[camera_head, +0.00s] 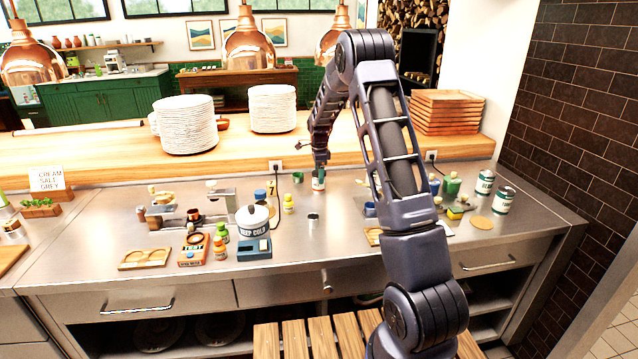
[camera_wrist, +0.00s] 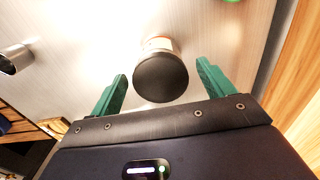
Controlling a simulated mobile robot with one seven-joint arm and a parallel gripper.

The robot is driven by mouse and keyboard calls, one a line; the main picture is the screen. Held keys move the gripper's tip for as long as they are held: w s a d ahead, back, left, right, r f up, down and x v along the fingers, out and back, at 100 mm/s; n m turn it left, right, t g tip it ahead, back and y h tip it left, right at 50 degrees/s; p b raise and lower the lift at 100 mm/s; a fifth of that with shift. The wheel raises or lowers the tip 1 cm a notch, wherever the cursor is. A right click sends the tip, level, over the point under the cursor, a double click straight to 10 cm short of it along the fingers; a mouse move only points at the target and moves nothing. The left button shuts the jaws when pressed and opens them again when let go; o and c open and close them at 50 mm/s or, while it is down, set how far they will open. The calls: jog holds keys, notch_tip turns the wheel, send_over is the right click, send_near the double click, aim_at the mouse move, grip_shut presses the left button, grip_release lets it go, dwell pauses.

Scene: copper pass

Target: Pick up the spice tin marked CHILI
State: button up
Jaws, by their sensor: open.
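A small tin (camera_head: 318,184) stands on the steel counter below my gripper (camera_head: 320,168) in the head view. In the wrist view the tin (camera_wrist: 160,78) shows a round dark lid and a sliver of white and orange side. I cannot read its label, so I cannot tell whether it says CHILI. My gripper (camera_wrist: 162,76) is open, its two green fingers on either side of the lid, with a gap visible on each side. The tin's lower part is mostly hidden in the wrist view.
A small metal cup (camera_head: 313,218) stands nearer on the counter. Two cans (camera_head: 503,200) stand at right. The wooden ledge (camera_head: 350,150) rises behind.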

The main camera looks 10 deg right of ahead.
jog(key=shift+f, duration=2)
jog(key=c, duration=1.1)
jog(key=shift+c, duration=0.3)
jog(key=shift+r, duration=0.2)
